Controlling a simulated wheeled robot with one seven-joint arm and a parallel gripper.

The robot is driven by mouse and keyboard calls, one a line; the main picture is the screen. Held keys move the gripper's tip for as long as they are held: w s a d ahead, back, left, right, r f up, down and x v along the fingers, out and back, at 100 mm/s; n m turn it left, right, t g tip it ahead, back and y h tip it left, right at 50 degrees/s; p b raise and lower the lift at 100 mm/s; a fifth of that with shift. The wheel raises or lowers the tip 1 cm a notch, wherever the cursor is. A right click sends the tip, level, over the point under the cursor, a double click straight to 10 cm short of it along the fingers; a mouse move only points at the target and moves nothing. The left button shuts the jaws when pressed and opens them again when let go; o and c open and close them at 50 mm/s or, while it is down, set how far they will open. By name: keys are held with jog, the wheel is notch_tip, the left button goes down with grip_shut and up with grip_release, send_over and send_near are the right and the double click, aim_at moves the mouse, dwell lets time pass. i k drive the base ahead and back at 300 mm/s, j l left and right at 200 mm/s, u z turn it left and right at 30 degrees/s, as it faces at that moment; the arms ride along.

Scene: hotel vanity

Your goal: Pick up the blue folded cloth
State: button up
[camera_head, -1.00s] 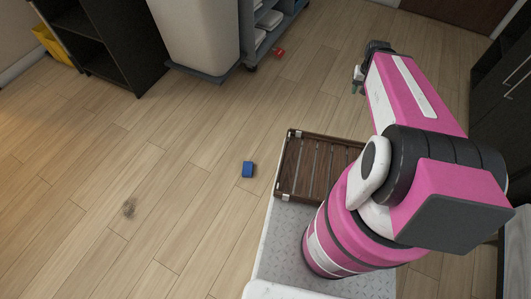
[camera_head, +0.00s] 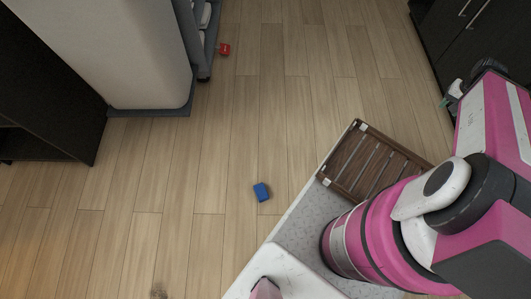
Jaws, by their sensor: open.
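The blue folded cloth (camera_head: 261,192) lies on the wooden floor, a small blue block shape, left of my base's slatted brown tray. Nothing touches it. My gripper (camera_head: 447,97) is at the upper right, partly hidden behind my pink arm, well away from the cloth and off to its right. Its greenish fingertips are small in this view, and it appears open and empty.
A small red item (camera_head: 224,49) lies on the floor by a grey cart (camera_head: 205,40) with a large pale bin (camera_head: 135,50). A dark open cabinet (camera_head: 50,90) stands left and a dark cabinet (camera_head: 470,35) upper right. The floor around the cloth is clear.

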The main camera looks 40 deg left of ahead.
aim_at(260, 190)
jog(key=k+j+z, duration=0.15)
jog(key=z, duration=0.2)
jog(key=k+z, duration=0.35)
jog(key=k+l+z, duration=0.1)
jog(key=k+z, duration=0.25)
jog(key=k, duration=0.4)
jog(key=k+u, duration=0.15)
jog(key=k, duration=0.35)
jog(key=k+j+u, duration=0.15)
jog(key=k, duration=0.35)
jog(key=k+j+z, duration=0.6)
jog(key=k, duration=0.3)
jog(key=k+z, duration=0.25)
jog(key=k, duration=0.25)
